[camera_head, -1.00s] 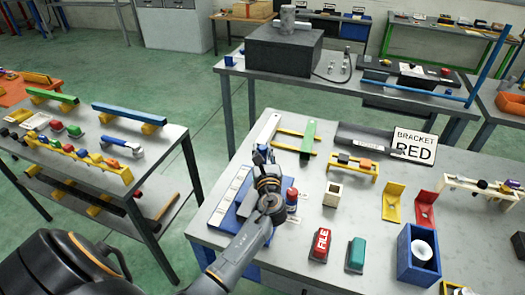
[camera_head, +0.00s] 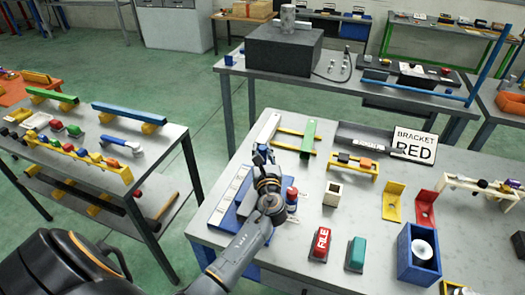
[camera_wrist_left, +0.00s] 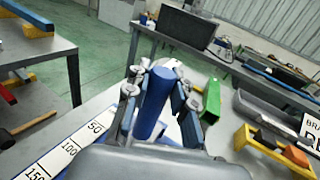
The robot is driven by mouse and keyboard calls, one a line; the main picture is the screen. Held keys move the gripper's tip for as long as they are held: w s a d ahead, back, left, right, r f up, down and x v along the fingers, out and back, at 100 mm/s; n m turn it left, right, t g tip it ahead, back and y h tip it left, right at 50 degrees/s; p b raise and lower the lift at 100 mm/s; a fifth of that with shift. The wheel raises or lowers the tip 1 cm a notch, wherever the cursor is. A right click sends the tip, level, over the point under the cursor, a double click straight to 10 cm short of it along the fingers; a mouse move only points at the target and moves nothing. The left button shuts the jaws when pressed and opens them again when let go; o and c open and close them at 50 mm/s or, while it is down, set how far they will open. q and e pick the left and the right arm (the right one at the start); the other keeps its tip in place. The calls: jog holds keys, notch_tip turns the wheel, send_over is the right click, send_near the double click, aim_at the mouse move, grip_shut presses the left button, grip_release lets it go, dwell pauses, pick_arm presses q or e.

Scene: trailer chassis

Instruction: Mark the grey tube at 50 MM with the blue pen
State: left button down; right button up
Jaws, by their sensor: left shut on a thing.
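My left gripper (camera_head: 263,158) is above the left part of the near table. In the left wrist view the gripper (camera_wrist_left: 160,88) is shut on a blue cylinder, the blue pen (camera_wrist_left: 153,104), held between its fingers and slightly tilted. The blue board (camera_head: 226,222) with a white scale lies below and to the left of the gripper; the wrist view shows its marks 50 (camera_wrist_left: 95,127), 100 and 150. A pale grey bar (camera_head: 266,130) lies just beyond the gripper; I cannot tell whether it is the grey tube. The pen's tip is hidden. My right gripper is not in view.
A green bar (camera_head: 308,138) lies across yellow rails beyond the gripper. A blue-and-red bottle (camera_head: 291,199) stands close to the arm's right. A wooden box (camera_head: 332,194), red file block (camera_head: 320,243) and teal block (camera_head: 356,254) stand farther right. Bare tabletop lies between them.

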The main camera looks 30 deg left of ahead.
pick_arm(q)
jog(key=shift+r+p, duration=3.85)
jog(key=shift+r, duration=0.15)
jog(key=shift+f, duration=0.1)
